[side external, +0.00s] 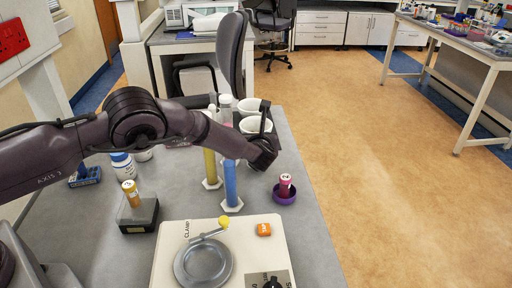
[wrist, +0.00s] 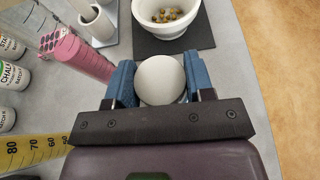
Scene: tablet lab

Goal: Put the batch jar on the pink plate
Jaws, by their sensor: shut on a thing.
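My gripper (wrist: 160,88) is shut on a white round-topped thing (wrist: 161,78), seen from above between the two blue fingers; it may be the batch jar, but no label shows. In the side view my gripper (side external: 261,138) is over the far right of the bench, by white rounded shapes (side external: 254,125). White jars with batch labels (wrist: 12,77) stand at the left of the wrist view, one marked CHALK. I cannot make out a pink plate; my arm hides part of the bench.
A white mortar of pellets (wrist: 171,14) stands on a dark mat beyond my gripper. A pink cylinder (wrist: 80,52), a yellow cylinder (side external: 210,167) and a blue cylinder (side external: 231,185) stand close by. A clamp device (side external: 172,262) is in front.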

